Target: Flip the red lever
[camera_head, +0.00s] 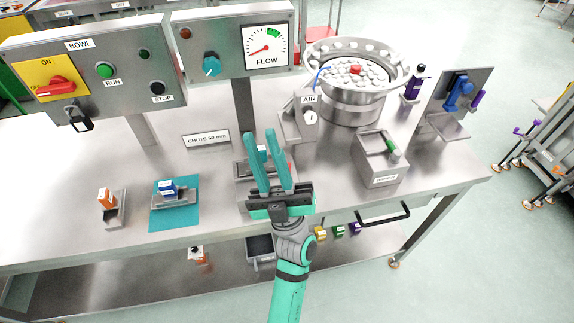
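A red lever-like handle (55,88) sits on a yellow ON/OFF plate (36,72) on the grey BOWL control box at the upper left. It lies roughly level. A padlock (78,118) with a dark body hangs just below it. My gripper (260,133) is near the middle of the table, well to the right of the handle and apart from it. Its two teal fingers point up in the picture and stand apart, with no object clearly held between them. The fingers partly hide a small grey fixture (243,170) behind them.
A FLOW panel (232,45) with a teal knob stands right of the BOWL box (123,55). A bowl feeder (350,108), an AIR unit (296,124) and a grey bin (376,165) occupy the right. Small trays stand at front left. Bare steel table lies between.

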